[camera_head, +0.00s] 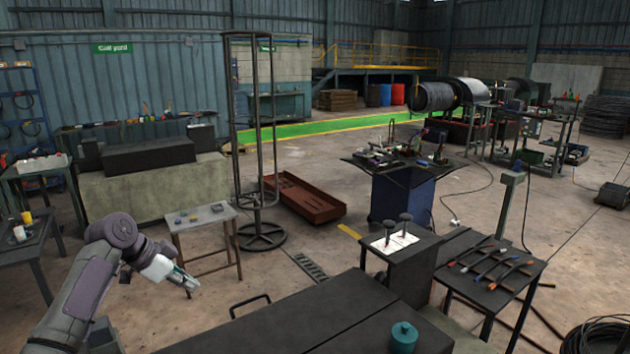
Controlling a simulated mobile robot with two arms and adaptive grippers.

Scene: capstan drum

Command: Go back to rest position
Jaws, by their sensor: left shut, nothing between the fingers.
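My left gripper (187,281) is at the lower left, at the end of my grey arm coming in from the left edge. It is shut and holds nothing. My right gripper is not in view. The capstan drum is hard to single out; dark rolls (437,97) lie far back on the right.
A dark flat bench (300,325) with a teal pot (403,338) fills the lower front. A table with several tools (535,267) stands at the right. A tall ring frame (233,120) and red tray (302,198) stand mid-left. Open floor lies at centre right.

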